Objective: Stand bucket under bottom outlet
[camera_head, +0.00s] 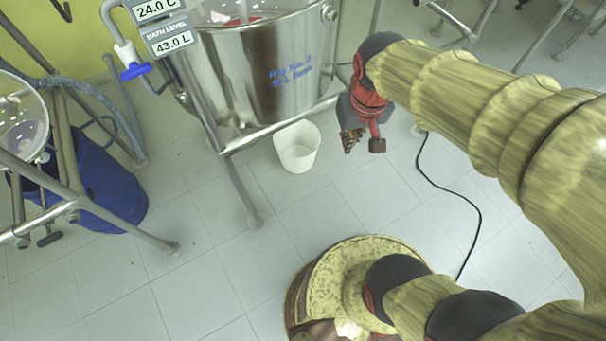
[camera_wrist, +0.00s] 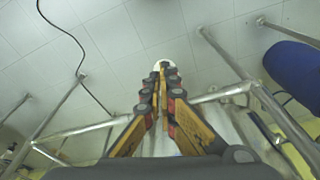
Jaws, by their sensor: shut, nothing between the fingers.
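A white bucket (camera_head: 297,146) stands upright on the floor, beside the lower frame rail of the steel bath vessel (camera_head: 262,72) and below its right part. The vessel's bottom outlet is hidden from both views. My gripper (camera_head: 362,146) is to the right of the bucket in the head view, above the floor and apart from it. In the wrist view my gripper (camera_wrist: 164,70) has its fingers together and empty, and a small part of the white bucket (camera_wrist: 157,66) shows past the fingertips.
The vessel's frame leg (camera_head: 236,185) reaches the floor left of the bucket. A blue drum (camera_head: 105,190) stands at the left inside another metal frame (camera_head: 120,232). A black cable (camera_head: 470,205) crosses the floor at the right. The tiled floor in front of the bucket is clear.

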